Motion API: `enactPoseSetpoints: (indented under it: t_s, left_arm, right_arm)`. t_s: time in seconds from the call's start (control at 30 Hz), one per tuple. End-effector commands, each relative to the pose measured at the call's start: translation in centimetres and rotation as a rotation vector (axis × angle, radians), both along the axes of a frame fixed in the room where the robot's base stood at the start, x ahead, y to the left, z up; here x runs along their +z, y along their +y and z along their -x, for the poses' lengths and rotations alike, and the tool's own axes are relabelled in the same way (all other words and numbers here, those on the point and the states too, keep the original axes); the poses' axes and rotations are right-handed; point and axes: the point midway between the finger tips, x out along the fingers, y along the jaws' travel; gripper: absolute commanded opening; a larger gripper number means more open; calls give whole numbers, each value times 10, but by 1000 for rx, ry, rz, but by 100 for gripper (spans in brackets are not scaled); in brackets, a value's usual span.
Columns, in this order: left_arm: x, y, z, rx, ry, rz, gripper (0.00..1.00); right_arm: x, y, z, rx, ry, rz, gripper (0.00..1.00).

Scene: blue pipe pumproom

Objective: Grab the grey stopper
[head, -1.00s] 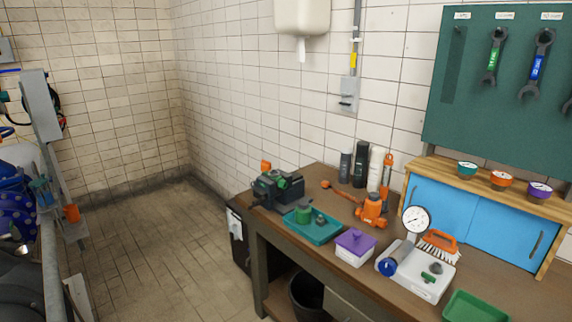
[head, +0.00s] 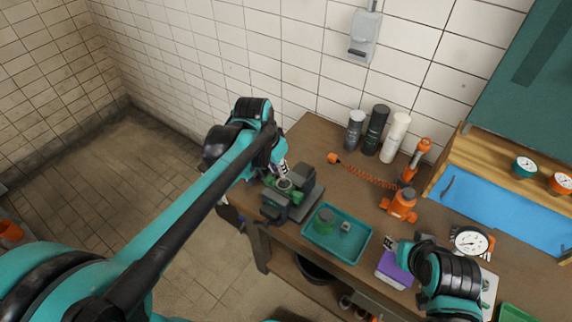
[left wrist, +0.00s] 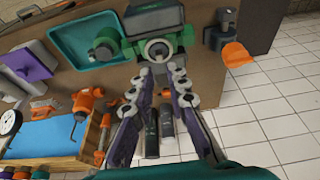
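A small greyish piece (head: 346,227), which looks like the grey stopper, sits in the teal tray (head: 362,247), right of a green round part (head: 325,220). My left gripper (head: 283,171) is over the vise (head: 300,203), left of the tray. In the left wrist view my left gripper (left wrist: 161,74) has its fingers apart with nothing between them. Its tips point at a green part with a pale round opening (left wrist: 156,50) at the vise. My right gripper (head: 392,243) is over the purple-lidded box (head: 393,272); its fingers are mostly hidden.
Several bottles, including a white one (head: 396,137), stand along the back of the bench. A dial gauge (head: 470,241) is at the right.

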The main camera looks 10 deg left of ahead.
Motion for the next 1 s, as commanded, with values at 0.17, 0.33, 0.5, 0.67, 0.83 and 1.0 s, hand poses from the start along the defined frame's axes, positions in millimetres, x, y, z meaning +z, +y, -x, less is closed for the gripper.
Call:
enactPoseSetpoints:
  t_s: [0.17, 0.33, 0.5, 0.67, 0.83, 1.0]
  left_arm:
    - [-22, -3, -6, -3, 2, 1, 16]
    - [-44, -4, -14, -2, 1, 0, 16]
    - [-67, -7, -22, -2, 1, 0, 16]
    - [-73, -7, -23, -2, 1, -1, 16]
    - [-72, -7, -23, -1, 1, 0, 13]
    - [-72, -7, -23, -1, 1, -1, 0]
  right_arm:
    - [-8, 0, 1, 0, 1, 0, 40]
    - [-15, 0, 0, 0, 0, 0, 40]
    - [-21, 0, 0, 0, 0, 0, 40]
    - [-22, 0, 0, 0, 0, 0, 40]
    - [-21, 0, 0, 0, 0, 0, 40]
    - [-21, 0, 0, 0, 0, 0, 40]
